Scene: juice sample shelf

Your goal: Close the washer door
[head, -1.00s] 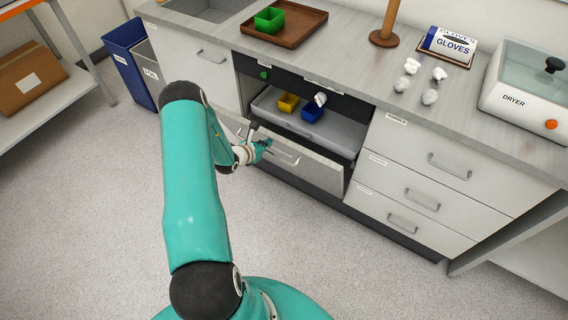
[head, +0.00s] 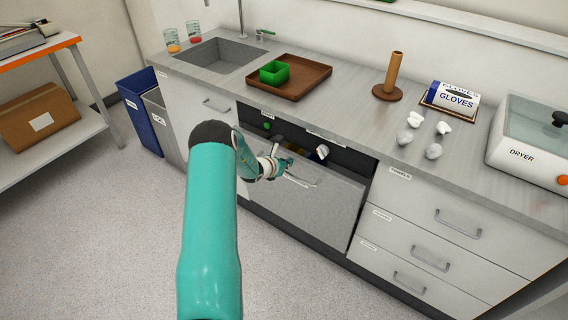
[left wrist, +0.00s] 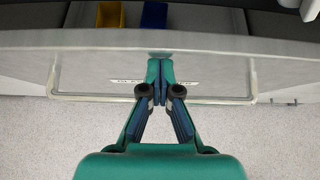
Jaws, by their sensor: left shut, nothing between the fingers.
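The washer door (head: 305,205) is a grey panel under the counter, swung up and tilted outward at the top, with a gap above its upper edge. Its bar handle (head: 300,183) is on the outer face; it also shows in the left wrist view (left wrist: 90,97). My left gripper (head: 282,165) is shut and empty at the door's outer face, near the upper edge and handle. In the left wrist view its fingertips (left wrist: 160,68) meet at the door; I cannot tell whether they press on it. A yellow bin (left wrist: 110,15) and a blue bin (left wrist: 154,15) show inside. My right gripper is out of view.
A drawer unit (head: 440,235) stands right of the washer and a cabinet (head: 195,115) left of it. The countertop above holds a brown tray (head: 308,88), a glove box (head: 452,95) and a dryer (head: 530,145). The floor in front is clear.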

